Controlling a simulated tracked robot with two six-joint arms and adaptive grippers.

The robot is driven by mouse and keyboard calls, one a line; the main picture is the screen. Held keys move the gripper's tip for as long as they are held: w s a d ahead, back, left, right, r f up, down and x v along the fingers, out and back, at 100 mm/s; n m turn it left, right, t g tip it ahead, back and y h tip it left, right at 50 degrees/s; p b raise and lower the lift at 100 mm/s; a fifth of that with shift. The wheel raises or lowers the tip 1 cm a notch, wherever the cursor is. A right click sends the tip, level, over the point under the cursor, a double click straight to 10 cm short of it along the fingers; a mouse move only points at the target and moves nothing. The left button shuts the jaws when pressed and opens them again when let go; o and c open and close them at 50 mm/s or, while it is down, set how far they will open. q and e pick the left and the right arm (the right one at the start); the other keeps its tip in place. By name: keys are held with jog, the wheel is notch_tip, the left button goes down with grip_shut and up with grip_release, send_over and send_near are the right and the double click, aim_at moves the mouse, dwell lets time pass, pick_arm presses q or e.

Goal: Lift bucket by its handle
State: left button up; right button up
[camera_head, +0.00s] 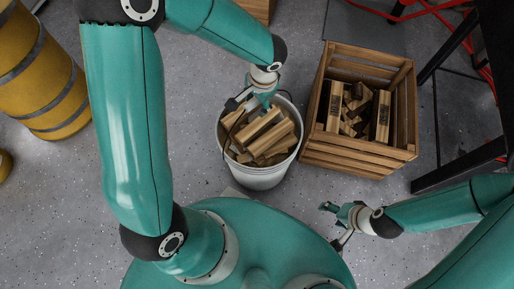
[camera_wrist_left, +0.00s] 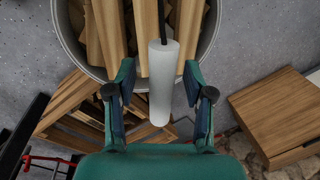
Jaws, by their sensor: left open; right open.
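The white bucket (camera_head: 262,178) stands on the floor, filled with split wood (camera_head: 264,137). In the left wrist view the bucket's rim (camera_wrist_left: 206,42) is at the top. The handle's white cylindrical grip (camera_wrist_left: 163,85) hangs on a dark wire and lies between the fingers of my left gripper (camera_wrist_left: 161,106). Those fingers are open, with a visible gap on each side of the grip. In the head view my left gripper (camera_head: 258,92) is over the bucket's far rim and hides part of it. My right gripper (camera_head: 335,222) is open and empty, low to the right of the bucket.
A slatted wooden crate (camera_head: 352,164) with wood blocks stands close to the bucket's right. A yellow barrel (camera_head: 42,82) is at the left. A black metal frame (camera_head: 462,176) is at the right. Grey floor (camera_head: 190,130) is clear left of the bucket.

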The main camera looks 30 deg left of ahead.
dwell(0.4)
pick_arm(q)
grip_shut()
jog(key=shift+w+r, duration=0.1)
jog(key=shift+w, duration=0.05)
